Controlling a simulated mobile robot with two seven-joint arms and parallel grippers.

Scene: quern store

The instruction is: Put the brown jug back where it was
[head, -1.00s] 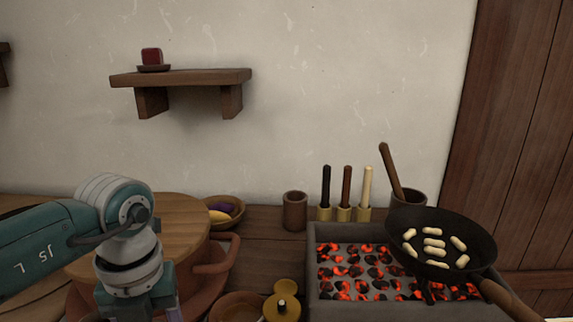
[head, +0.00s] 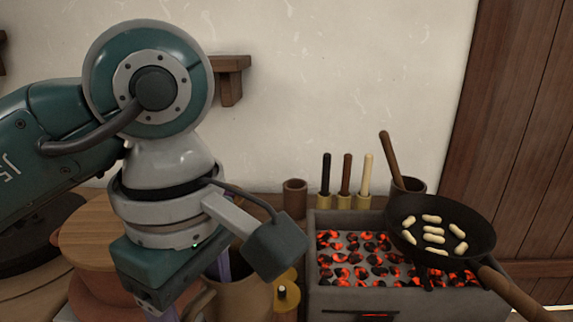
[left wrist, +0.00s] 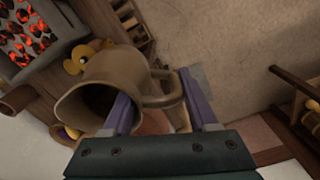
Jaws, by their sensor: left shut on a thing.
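The brown jug (head: 243,302) is at the lower middle of the head view, partly hidden by my left gripper (head: 195,300) and cut by the lower edge. In the left wrist view the jug (left wrist: 85,85) shows its open mouth towards the lower left and its handle (left wrist: 165,97) on the right. My left gripper is shut on the jug, with its purple fingers on either side of the handle area. One finger overlaps the mouth. I cannot tell whether the jug's base touches anything. My right gripper is in neither view.
A coal brazier (head: 325,285) stands right of the jug, with a black pan (head: 480,225) of pale pieces over it. A yellow lidded pot (head: 287,306) stands close beside the jug. A brown cup (head: 294,192) and several upright handles line the wall. A wall shelf (head: 232,64) is mostly hidden by my arm.

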